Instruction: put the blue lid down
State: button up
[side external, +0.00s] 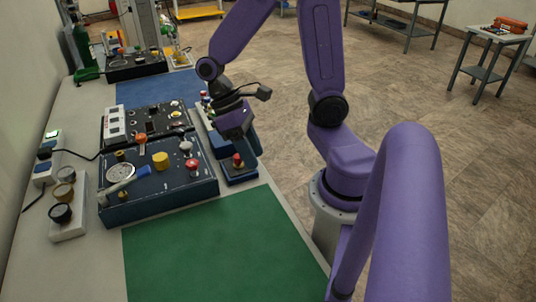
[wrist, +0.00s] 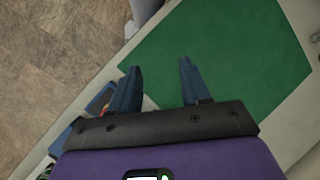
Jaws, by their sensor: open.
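My gripper (side external: 236,123) is over the table's right side in the side external view, beside the dark panels. Its two blue fingers (wrist: 157,78) are apart in the wrist view, with nothing between them. A dark blue piece (side external: 246,140), which looks like the blue lid, shows just under and behind my gripper. I cannot tell its angle or whether a finger touches it. A small blue base with a red knob (side external: 238,161) is just in front of it. In the wrist view a blue piece (wrist: 99,102) is partly hidden beside the left finger.
A blue panel (side external: 160,205) with knobs and a yellow button stands left of my gripper, with a black panel (side external: 150,120) behind it. The green mat (side external: 220,250) in front is clear. A blue mat (side external: 160,87) lies farther back. The table edge runs close on the right.

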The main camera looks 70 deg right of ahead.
jog(key=s+a+r+n+t, duration=0.3)
jog(key=s+a+n+t, duration=0.1)
jog(key=n, duration=0.6)
jog(key=shift+s+r+t+h, duration=0.25)
jog(key=shift+s+t+h, duration=0.05)
jog(key=shift+s+t, duration=0.5)
